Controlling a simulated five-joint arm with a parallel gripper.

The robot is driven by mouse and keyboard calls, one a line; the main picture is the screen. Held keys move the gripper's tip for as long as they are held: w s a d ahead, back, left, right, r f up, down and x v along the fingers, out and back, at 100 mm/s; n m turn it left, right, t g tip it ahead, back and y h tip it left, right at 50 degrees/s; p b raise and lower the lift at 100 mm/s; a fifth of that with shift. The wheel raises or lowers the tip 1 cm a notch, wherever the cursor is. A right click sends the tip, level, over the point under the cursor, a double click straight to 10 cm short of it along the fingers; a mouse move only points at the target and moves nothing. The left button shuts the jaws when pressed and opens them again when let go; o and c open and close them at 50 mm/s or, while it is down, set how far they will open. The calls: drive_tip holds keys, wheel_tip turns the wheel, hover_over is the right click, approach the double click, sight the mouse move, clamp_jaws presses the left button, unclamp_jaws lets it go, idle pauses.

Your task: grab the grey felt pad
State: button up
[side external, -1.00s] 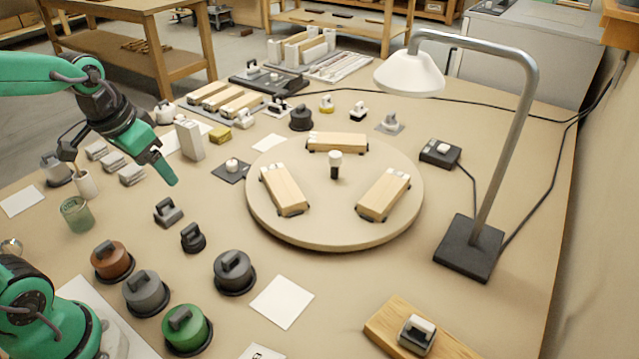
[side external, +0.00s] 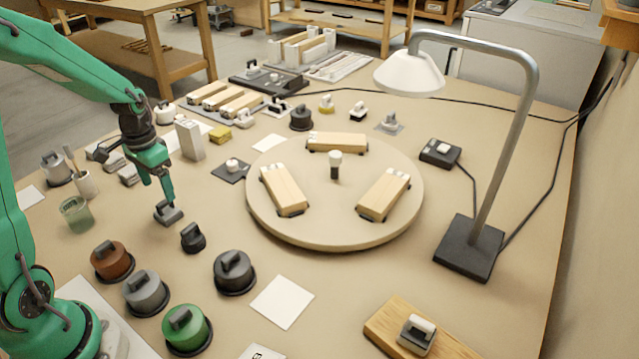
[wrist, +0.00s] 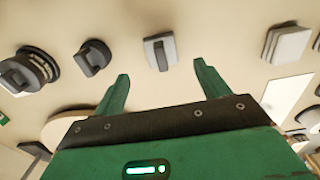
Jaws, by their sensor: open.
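A small grey pad with a raised grip on top (side external: 168,214), which I take for the grey felt pad, lies on the bench left of the round turntable. In the wrist view the pad (wrist: 160,52) lies ahead of the fingertips, roughly centred between their lines. My gripper (side external: 166,196) points down just above it in the side view, partly covering it. The wrist view shows my gripper (wrist: 161,70) with its two green fingers apart and nothing between them.
A small black knobbed piece (side external: 192,239) stands close by, towards the front right. Lidded pots, brown (side external: 112,262), grey (side external: 146,293) and green (side external: 187,330), stand nearer the front. A grey stack (side external: 130,175) and a glass jar (side external: 76,214) are to the left. The turntable (side external: 334,226) is right.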

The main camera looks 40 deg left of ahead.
sight(163, 202)
drive_tip(key=shift+a+f, duration=0.1)
drive_tip(key=shift+f, duration=0.15)
drive_tip(key=shift+f, duration=1.15)
drive_tip(key=shift+f, duration=0.1)
drive_tip(key=shift+w+f, duration=0.1)
drive_tip(key=shift+f, duration=2.4)
drive_tip(key=c, duration=1.1)
